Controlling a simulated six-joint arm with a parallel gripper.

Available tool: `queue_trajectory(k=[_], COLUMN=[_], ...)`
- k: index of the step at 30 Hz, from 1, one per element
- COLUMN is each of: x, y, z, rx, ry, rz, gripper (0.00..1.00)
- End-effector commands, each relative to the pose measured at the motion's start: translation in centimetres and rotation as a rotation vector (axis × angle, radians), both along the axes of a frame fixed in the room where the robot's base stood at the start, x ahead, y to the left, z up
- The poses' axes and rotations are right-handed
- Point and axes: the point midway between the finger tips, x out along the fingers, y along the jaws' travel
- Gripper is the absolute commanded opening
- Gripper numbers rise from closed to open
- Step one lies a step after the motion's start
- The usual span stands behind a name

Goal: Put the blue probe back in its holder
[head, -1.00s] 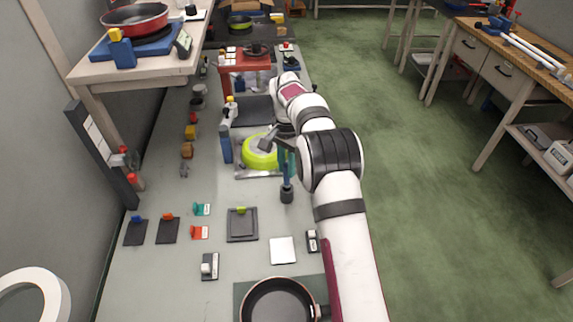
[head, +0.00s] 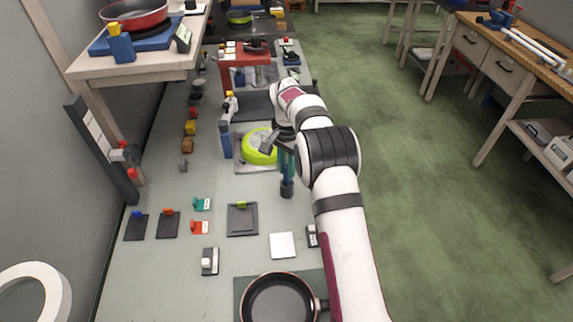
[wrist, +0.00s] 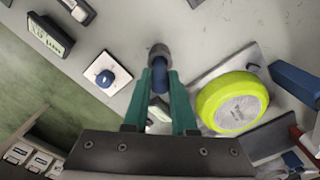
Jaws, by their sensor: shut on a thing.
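My gripper (head: 287,170) has teal fingers and is shut on the blue probe (wrist: 159,72), which shows between the fingertips in the wrist view. The holder (head: 287,190) is a small dark grey cup standing on the bench, directly below my fingers in the head view. In the wrist view the holder (wrist: 159,50) shows as a grey ring at the far end of the probe. The probe's lower end meets the holder's mouth; how deep it sits is hidden. The fingers cover most of the probe in the head view.
A lime-green pan (head: 258,147) sits on a grey plate beside my gripper. A blue block (head: 226,141) stands left of it. A white square plate (head: 283,245) and a black pan (head: 278,300) lie nearer the front. Bench between them is clear.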

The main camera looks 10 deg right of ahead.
Motion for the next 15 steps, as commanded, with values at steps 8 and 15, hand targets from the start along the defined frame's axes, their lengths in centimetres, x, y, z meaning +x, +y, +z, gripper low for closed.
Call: queue_trajectory(k=[8, 15], x=[0.0, 0.0], y=[0.0, 0.0], z=[-0.7, -1.3], rx=[0.000, 0.000], ry=[0.001, 0.000], rz=[0.000, 0.001], gripper=[0.00, 0.00])
